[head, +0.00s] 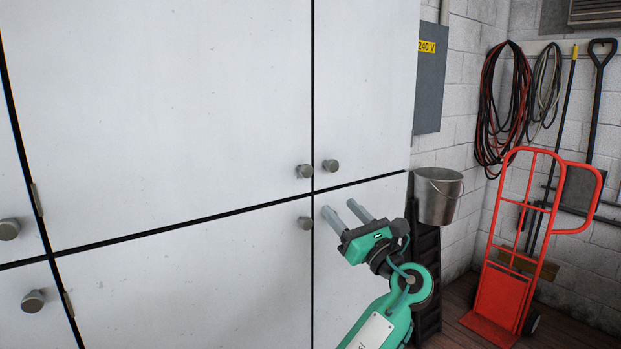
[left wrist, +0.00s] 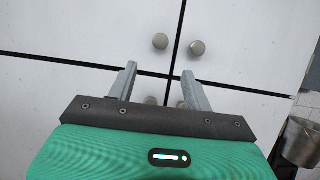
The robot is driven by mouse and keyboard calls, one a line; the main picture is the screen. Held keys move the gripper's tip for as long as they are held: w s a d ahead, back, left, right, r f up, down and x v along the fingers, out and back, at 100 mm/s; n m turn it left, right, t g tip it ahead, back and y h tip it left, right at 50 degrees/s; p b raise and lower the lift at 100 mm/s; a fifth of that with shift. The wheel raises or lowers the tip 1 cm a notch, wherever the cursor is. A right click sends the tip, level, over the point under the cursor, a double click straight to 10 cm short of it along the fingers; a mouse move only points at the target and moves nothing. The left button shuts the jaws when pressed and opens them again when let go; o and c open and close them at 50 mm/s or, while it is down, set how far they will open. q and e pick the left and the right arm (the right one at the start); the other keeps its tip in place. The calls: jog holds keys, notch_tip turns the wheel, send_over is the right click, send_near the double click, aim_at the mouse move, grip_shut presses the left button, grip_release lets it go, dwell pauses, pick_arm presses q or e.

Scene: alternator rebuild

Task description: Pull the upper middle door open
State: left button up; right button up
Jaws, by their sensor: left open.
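The upper middle door (head: 170,100) is a large white cabinet panel, closed flush with its neighbours. Its round grey knob (head: 304,171) sits at its lower right corner. In the left wrist view this knob (left wrist: 160,41) shows just beyond the fingertips, roughly in line with the gap between them. My left gripper (head: 342,210) is open and empty, below and to the right of the knob in the head view, in front of the lower right door. It also shows in the left wrist view (left wrist: 158,70). My right gripper is not in view.
The upper right door's knob (head: 330,166) is close beside the target knob, and the lower middle door's knob (head: 305,223) is just below. A metal bucket (head: 438,197), a red hand truck (head: 515,240) and a grey electrical box (head: 430,80) stand to the right.

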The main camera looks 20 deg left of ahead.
aim_at(309, 174)
pick_arm(q)
jog(key=p+x, duration=0.5)
jog(key=x, duration=0.7)
jog(key=shift+w+a, duration=0.1)
jog(key=shift+w, duration=0.05)
jog(key=shift+w+a, duration=0.25)
jog(key=shift+a, duration=0.15)
jog(key=shift+c, duration=1.3)
grip_shut()
jog(key=shift+d, duration=0.15)
